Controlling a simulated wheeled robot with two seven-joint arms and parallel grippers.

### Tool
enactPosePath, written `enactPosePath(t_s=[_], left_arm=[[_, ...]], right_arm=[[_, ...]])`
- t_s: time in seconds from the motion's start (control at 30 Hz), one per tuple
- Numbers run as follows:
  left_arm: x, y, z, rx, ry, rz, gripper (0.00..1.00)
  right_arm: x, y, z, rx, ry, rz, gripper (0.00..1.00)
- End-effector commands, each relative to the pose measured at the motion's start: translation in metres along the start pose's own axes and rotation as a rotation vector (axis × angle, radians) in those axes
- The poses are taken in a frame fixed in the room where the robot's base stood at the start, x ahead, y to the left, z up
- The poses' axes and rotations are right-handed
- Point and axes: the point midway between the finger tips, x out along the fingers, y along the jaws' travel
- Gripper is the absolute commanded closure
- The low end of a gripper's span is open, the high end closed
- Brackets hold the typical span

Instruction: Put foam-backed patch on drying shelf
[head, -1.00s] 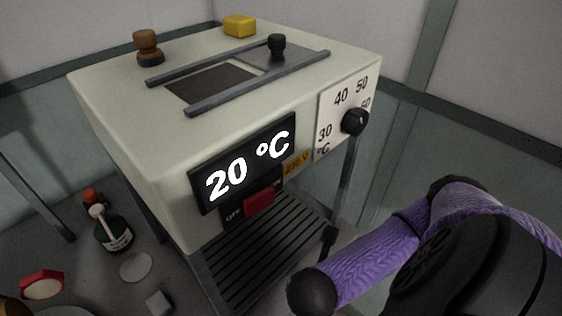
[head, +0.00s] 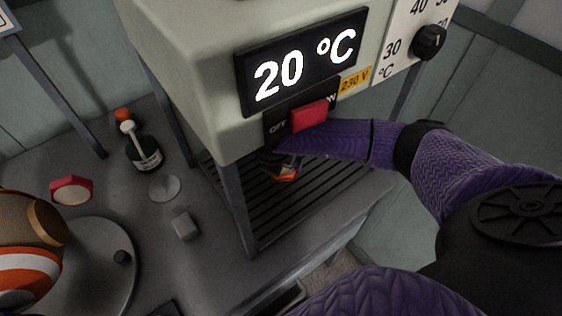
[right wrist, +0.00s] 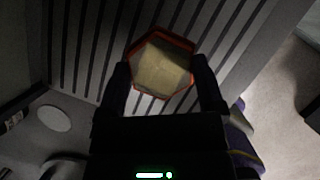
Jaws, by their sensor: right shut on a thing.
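The foam-backed patch (right wrist: 160,66) is a six-sided piece with an orange-red rim and a pale yellowish face. In the right wrist view it sits between the fingertips of my right gripper (right wrist: 160,78), which is shut on it. In the head view only a small orange part of the patch (head: 287,174) shows below my right forearm. The drying shelf (head: 262,218) is the dark slatted rack under the heated box; its slats (right wrist: 85,50) lie behind the patch in the wrist view. I cannot tell whether patch and slats touch. My left gripper is out of view.
The box with its 20 °C display (head: 305,60) and red switch (head: 310,116) hangs close above my right arm. Shelf legs (head: 238,205) stand at the corners. Left are a bottle (head: 143,150), a red-rimmed hexagon (head: 70,190), a pale disc (head: 164,187), a grey block (head: 186,226) and a striped ball (head: 30,270).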

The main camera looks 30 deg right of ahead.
Motion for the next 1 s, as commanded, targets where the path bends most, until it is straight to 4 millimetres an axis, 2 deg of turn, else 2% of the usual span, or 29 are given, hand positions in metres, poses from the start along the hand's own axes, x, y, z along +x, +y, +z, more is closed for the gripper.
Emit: enactPosePath(t_s=[0.13, 0.3, 0.6, 0.63, 0.67, 0.7, 0.9, 1.0], left_arm=[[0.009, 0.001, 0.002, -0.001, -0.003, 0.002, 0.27], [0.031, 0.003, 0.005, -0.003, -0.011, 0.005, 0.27], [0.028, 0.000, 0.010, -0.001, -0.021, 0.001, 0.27], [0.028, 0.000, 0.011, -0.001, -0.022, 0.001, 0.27], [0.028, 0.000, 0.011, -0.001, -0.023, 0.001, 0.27], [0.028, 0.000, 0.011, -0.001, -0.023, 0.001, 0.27], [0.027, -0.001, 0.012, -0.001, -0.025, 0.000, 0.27], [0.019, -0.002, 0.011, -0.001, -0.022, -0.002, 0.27]], right_arm=[[0.017, -0.001, -0.007, 0.000, 0.001, -0.003, 0.69], [0.053, 0.001, -0.021, -0.001, 0.001, -0.002, 0.69], [0.051, 0.003, -0.019, 0.000, -0.001, -0.001, 0.69], [0.051, 0.003, -0.019, 0.000, -0.001, -0.001, 0.11], [0.051, 0.003, -0.019, 0.000, -0.001, 0.000, 0.05], [0.051, 0.003, -0.019, 0.000, -0.001, 0.000, 0.00], [0.050, 0.003, -0.019, 0.000, -0.002, 0.000, 0.00], [0.035, 0.003, -0.017, -0.001, -0.002, 0.004, 0.00]])
